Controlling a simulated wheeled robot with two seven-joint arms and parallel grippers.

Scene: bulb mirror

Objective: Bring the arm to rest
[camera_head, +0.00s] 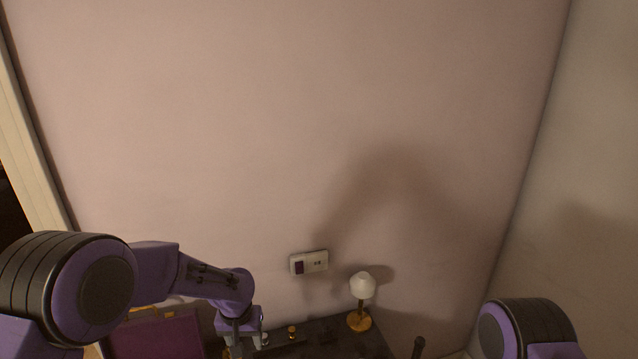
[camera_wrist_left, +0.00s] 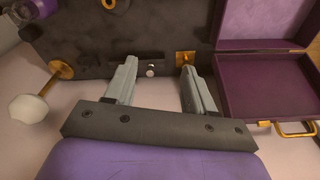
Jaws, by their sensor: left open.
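My left arm comes in from the left in the head view. Its gripper (camera_head: 240,348) hangs low over the dark table (camera_head: 370,346), near the purple case. In the left wrist view the left gripper (camera_wrist_left: 160,78) has its two grey fingers spread apart, with nothing between them. A small silvery knob (camera_wrist_left: 150,71) shows beyond the gap, on the dark surface.
A lamp with a white shade (camera_head: 362,286) and gold base stands on the table; a small gold piece (camera_head: 292,332) is left of it. An open purple case (camera_wrist_left: 264,84) lies beside the table. A switch plate (camera_head: 309,262) is on the bare wall.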

